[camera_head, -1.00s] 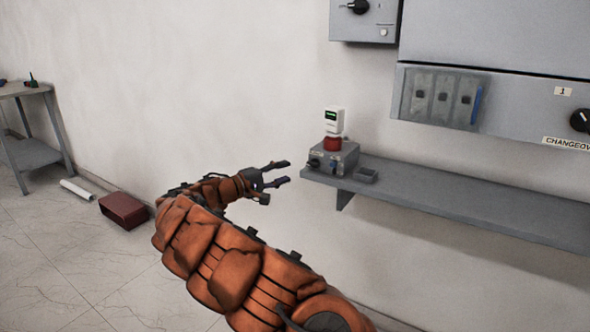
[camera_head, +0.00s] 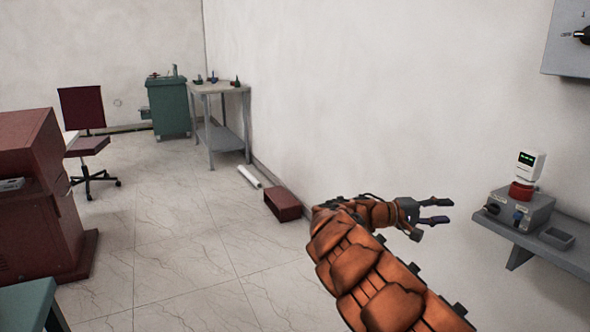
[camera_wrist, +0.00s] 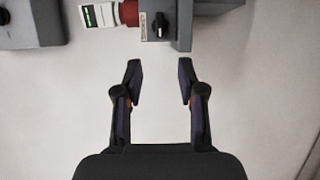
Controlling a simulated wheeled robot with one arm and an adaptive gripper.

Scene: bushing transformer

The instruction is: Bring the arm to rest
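My gripper (camera_head: 438,211) is at the end of my orange arm, held out in front of the white wall. Its fingers are apart and nothing is between them, as the wrist view (camera_wrist: 160,82) also shows. It stays left of the grey shelf and does not appear to touch anything. The arm is extended, with its elbow bent low in the middle of the head view.
A grey shelf (camera_head: 540,243) holds a grey control box (camera_head: 524,209) with a white device (camera_head: 529,166) on a red plug. A dark red box (camera_head: 283,204) and a white tube (camera_head: 249,176) lie by the wall. A red cabinet (camera_head: 30,200) stands left; the middle floor is clear.

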